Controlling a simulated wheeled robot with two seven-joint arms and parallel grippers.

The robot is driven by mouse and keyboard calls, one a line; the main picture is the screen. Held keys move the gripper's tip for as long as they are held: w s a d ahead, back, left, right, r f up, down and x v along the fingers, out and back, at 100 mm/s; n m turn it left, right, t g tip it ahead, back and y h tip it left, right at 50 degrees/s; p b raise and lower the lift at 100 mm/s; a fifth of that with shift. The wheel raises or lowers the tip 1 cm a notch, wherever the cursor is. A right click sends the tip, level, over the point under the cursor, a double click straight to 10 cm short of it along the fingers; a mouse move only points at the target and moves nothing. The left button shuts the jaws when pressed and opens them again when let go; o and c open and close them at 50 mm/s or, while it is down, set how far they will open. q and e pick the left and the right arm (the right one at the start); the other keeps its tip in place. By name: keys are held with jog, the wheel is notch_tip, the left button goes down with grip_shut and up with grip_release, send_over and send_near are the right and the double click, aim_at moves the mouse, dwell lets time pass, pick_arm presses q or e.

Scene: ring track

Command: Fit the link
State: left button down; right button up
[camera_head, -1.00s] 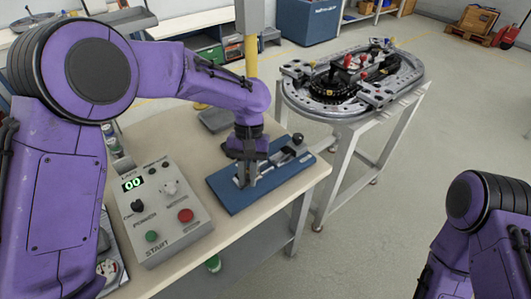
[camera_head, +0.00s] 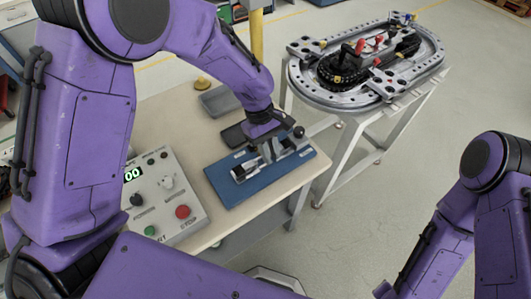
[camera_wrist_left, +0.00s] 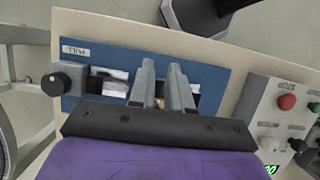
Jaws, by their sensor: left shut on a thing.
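My left gripper (camera_head: 268,156) is above the blue fixture plate (camera_head: 225,194) on the bench. Its two grey fingers also show in the left wrist view (camera_wrist_left: 162,88), reaching over the plate (camera_wrist_left: 222,77). They are shut on a small part, mostly hidden between them; I cannot tell whether it is the link. A silver metal piece (camera_head: 244,172) lies on the plate left of the fingers. A black knob (camera_head: 298,131) stands at the plate's right end, and it shows at left in the wrist view (camera_wrist_left: 54,83). My right gripper is out of view.
A control box (camera_head: 165,195) with buttons stands left of the plate. Grey trays (camera_head: 218,101) lie behind it. The oval ring track (camera_head: 310,92) stands on a separate metal-legged table at the back right. Open floor (camera_head: 375,205) lies between bench and right arm.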

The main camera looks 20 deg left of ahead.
pick_arm(q)
jog(key=w+f, duration=0.1)
jog(key=w+a+f, duration=0.1)
jog(key=shift+w+a+f, duration=0.1)
jog(key=shift+w+f, duration=0.2)
jog(key=shift+f, duration=0.05)
jog(key=shift+s+a+f+p, duration=0.1)
jog(key=shift+f+p, duration=0.3)
jog(key=shift+f, duration=0.15)
jog(key=shift+s+a+f+p, duration=0.1)
jog(key=shift+f+p, duration=0.25)
jog(key=shift+f, duration=0.2)
jog(key=shift+s+f, duration=0.2)
jog(key=shift+f, duration=0.15)
jog(key=shift+w+d+f, duration=0.1)
jog(key=shift+w+f, duration=0.2)
jog(key=shift+f, duration=0.05)
jog(key=shift+s+f, duration=0.15)
jog(key=shift+f, duration=0.25)
jog(key=c, duration=1.1)
grip_release()
jog(key=shift+o, duration=0.2)
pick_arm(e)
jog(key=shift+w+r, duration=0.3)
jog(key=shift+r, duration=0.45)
